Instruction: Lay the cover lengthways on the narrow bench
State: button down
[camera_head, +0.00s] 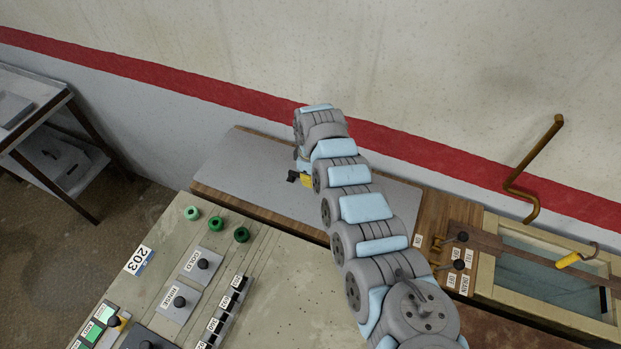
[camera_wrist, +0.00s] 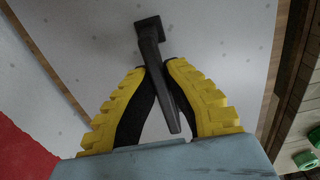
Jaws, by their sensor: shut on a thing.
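The cover (camera_head: 232,172) is a flat pale grey panel with small dots. It lies lengthways along the narrow wooden bench (camera_head: 435,213) by the wall, with brown wood showing at its edges. I cannot tell whether it rests fully on the wood or sits slightly above it. My gripper (camera_head: 305,180) is over the cover's middle, and my arm hides part of the cover. In the wrist view, my gripper's yellow fingers (camera_wrist: 161,66) are shut on a black handle (camera_wrist: 152,42) over the cover (camera_wrist: 90,40). Wood strips (camera_wrist: 293,50) show on both sides there.
A control console (camera_head: 160,228) with green knobs (camera_head: 214,223) stands in front of the bench. A framed tank (camera_head: 490,245) with a rusty crank (camera_head: 533,180) is at the right. A metal rack (camera_head: 62,98) stands at the far left. A red-striped wall is behind.

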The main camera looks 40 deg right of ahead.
jog(key=shift+f, duration=0.3)
dwell(0.4)
jog(key=c, duration=1.2)
grip_release()
jog(key=shift+o, duration=0.2)
notch_tip(320, 180, up, 12)
